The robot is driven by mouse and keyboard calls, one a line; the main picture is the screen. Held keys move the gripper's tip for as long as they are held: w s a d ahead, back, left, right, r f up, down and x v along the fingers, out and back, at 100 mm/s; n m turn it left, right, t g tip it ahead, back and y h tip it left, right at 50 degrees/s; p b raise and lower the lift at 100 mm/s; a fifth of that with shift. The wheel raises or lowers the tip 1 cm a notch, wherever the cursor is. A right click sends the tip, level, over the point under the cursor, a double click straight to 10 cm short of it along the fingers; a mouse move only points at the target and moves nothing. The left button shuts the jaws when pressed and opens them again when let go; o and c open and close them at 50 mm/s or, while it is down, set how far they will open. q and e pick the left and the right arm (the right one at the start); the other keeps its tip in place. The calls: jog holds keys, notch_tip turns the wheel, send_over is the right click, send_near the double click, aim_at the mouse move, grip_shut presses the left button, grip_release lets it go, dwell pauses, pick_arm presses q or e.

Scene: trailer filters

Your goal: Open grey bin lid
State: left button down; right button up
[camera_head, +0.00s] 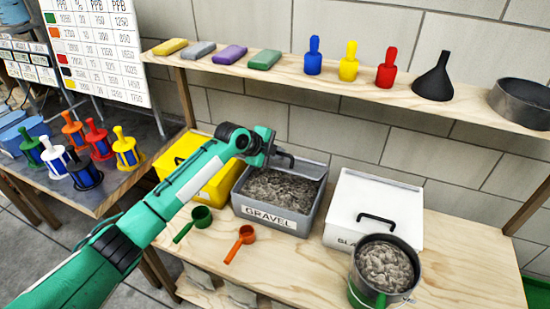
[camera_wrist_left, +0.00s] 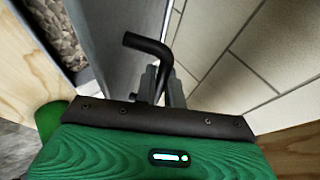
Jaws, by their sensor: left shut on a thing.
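The grey bin (camera_head: 270,219), labelled GRAVEL, stands on the wooden bench with its top open and grey gravel (camera_head: 282,188) showing inside. Its grey lid (camera_head: 312,168) stands raised, about upright, at the bin's back edge. In the left wrist view the lid (camera_wrist_left: 110,35) is a grey panel beside the gravel, with a black bent handle (camera_wrist_left: 148,45). My left gripper (camera_head: 272,157) is at the back of the bin, shut on the lid's handle; its fingers are partly hidden in the head view. My right gripper is not in view.
A yellow bin (camera_head: 222,187) and a white bin (camera_head: 372,208) flank the grey one. Green (camera_head: 201,215) and orange (camera_head: 245,235) scoops lie in front. A pot of gravel (camera_head: 385,265) stands at front right. A loaded shelf (camera_head: 330,88) runs above.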

pick_arm(q)
jog(key=shift+w+d+r, duration=0.1)
jog(key=shift+w+r, duration=0.15)
jog(key=shift+r, duration=0.05)
jog(key=c, duration=1.5)
grip_release()
jog(key=shift+s+a+r, duration=0.3)
jog(key=shift+a+r, duration=0.05)
jog(key=shift+a, duration=0.05)
jog(key=b+v, duration=0.3)
jog(key=v, duration=0.9)
jog(key=shift+r, duration=0.3)
jog(key=shift+a, duration=0.1)
